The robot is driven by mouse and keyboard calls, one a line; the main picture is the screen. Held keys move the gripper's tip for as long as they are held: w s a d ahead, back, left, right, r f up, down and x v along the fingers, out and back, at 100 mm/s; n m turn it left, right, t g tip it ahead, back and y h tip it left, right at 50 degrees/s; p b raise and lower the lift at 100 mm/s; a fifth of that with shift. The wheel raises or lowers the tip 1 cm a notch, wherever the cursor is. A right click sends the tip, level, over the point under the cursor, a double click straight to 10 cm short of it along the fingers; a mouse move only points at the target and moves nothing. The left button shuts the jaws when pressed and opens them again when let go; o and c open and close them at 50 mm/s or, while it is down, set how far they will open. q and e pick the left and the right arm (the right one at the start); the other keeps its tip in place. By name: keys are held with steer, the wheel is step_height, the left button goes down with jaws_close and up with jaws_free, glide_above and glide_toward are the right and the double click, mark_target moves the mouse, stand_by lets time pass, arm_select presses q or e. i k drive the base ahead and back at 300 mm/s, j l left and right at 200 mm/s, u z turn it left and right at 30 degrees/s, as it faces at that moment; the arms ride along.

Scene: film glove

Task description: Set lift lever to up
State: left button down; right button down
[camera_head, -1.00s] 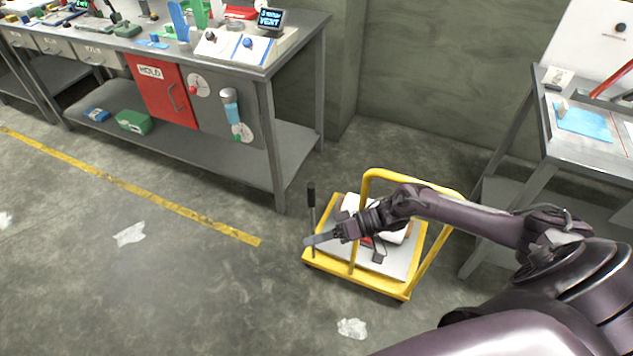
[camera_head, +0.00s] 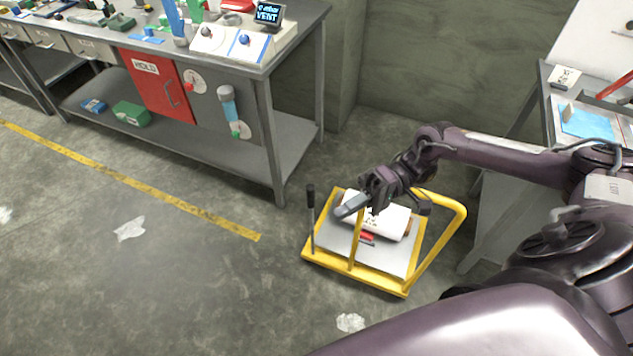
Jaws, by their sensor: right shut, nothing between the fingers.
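The lift lever (camera_head: 312,220) is a thin grey rod with a black grip. It stands nearly upright at the left corner of a yellow-framed cart (camera_head: 352,278) with a grey deck. My right gripper (camera_head: 342,212) is shut and empty. In the picture it shows just right of the lever, over the cart's left part, with a small gap between its tip and the rod. My left gripper is not in view.
A yellow handle (camera_head: 455,222) rises from the cart, close to my right forearm. A white bundle (camera_head: 385,222) and a small red item lie on the deck. A metal workbench (camera_head: 272,140) stands behind left, another table (camera_head: 545,110) at right.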

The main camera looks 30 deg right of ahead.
mark_target(310, 189)
steer(key=i+l, duration=1.05)
steer(key=i, duration=0.05)
